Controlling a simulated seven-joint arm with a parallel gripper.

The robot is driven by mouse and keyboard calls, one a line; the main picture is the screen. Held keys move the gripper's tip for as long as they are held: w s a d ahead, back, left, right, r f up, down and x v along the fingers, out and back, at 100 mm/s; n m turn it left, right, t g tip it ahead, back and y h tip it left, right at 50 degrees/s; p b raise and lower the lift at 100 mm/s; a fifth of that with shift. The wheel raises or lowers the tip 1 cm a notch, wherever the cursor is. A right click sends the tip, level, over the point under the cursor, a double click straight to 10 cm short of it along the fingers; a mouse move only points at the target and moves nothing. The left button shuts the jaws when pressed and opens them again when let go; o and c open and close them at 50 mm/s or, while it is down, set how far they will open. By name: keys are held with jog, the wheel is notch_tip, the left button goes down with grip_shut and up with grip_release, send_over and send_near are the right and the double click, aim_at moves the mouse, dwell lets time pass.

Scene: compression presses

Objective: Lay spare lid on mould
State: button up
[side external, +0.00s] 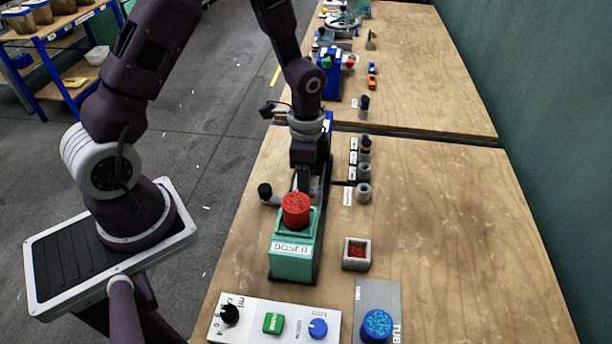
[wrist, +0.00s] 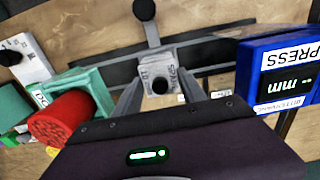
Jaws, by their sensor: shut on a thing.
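In the side view my gripper (side external: 305,182) is low behind the green doser, and the lid is hidden there. A square grey open box with red contents (side external: 356,254) stands right of the doser; I cannot tell whether it is the mould.
The green doser (side external: 291,258) with a red cylinder on top stands close to my gripper. The blue press (wrist: 278,75) is at the right in the wrist view. Small grey cups (side external: 363,192) stand in a row. A control panel (side external: 272,320) lies in front. The bench's right side is clear.

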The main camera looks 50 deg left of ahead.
jog(key=shift+f, duration=0.65)
jog(key=o, duration=1.5)
notch_tip(320, 180, up, 9)
jog(key=shift+s+r, duration=0.1)
jog(key=s+d+r+n+t, duration=0.1)
jog(key=s+r+n+t, duration=0.1)
jog(key=s+r, duration=0.4)
jog(key=s+d+r+n+t, duration=0.1)
jog(key=s+r+n, duration=0.3)
jog(key=s+r, duration=0.2)
jog(key=s+d+r+n+t, duration=0.1)
jog(key=s+r+n+t, duration=0.1)
jog(key=s+r, duration=0.4)
jog(key=shift+d+r+n+t, duration=0.15)
jog(key=shift+r+n+t, duration=0.2)
jog(key=shift+n, duration=0.15)
